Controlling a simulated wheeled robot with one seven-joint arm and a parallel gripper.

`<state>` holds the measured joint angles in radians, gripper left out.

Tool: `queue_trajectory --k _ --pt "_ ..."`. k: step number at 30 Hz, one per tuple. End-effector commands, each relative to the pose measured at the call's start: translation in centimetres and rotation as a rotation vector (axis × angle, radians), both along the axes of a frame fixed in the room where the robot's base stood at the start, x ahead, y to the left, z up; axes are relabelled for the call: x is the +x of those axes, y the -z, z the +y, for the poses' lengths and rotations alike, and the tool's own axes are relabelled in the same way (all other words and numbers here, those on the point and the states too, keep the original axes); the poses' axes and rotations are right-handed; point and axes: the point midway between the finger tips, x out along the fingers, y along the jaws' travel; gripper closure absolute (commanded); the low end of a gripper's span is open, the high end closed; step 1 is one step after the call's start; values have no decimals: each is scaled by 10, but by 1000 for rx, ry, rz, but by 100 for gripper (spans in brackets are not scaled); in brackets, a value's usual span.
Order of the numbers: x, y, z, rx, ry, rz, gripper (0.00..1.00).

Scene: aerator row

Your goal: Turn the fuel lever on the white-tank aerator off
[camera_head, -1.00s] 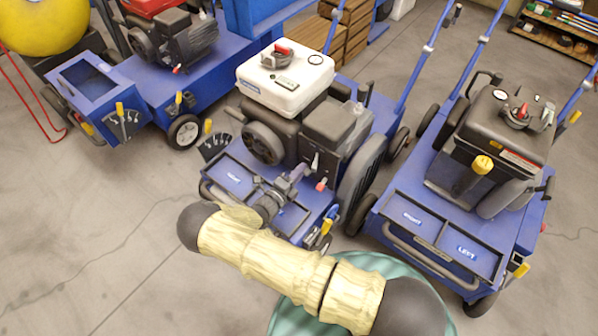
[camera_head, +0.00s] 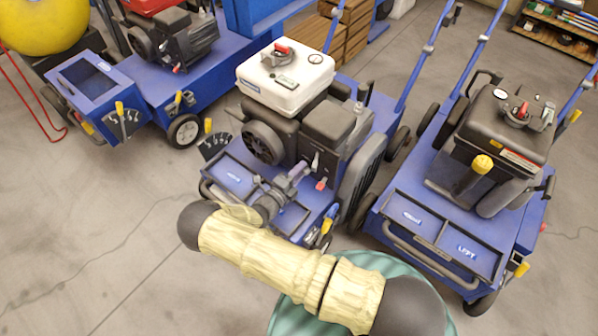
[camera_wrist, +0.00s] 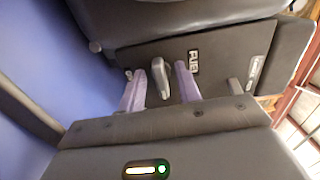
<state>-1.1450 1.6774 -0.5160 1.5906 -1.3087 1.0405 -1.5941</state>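The white-tank aerator (camera_head: 285,85) stands in the middle of the head view, its white tank on top of a dark engine. My gripper (camera_head: 300,172) reaches the front of that engine from below. In the wrist view, the grey fuel lever (camera_wrist: 161,80) sits on a dark panel beside a FUEL label (camera_wrist: 194,62). My gripper (camera_wrist: 160,88) is open, with one purplish finger on each side of the lever and visible gaps between. Whether the fingertips reach past the lever cannot be told. The lever itself is hard to make out in the head view.
A black-tank aerator (camera_head: 500,130) stands close on the right, and a red-tank blue machine (camera_head: 165,50) stands at the left. A second small grey lever (camera_wrist: 236,87) is right of the fingers in the wrist view. Bare concrete floor (camera_head: 80,220) lies at the front left.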

Motion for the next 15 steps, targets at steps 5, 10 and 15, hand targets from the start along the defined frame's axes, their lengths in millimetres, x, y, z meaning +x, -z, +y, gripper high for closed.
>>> queue_trajectory --k 5,10,15 --pt "-9 -1 8 1 -2 0 66" --pt "-30 -1 25 1 -4 2 66" --pt "-57 -1 46 3 -4 0 66"
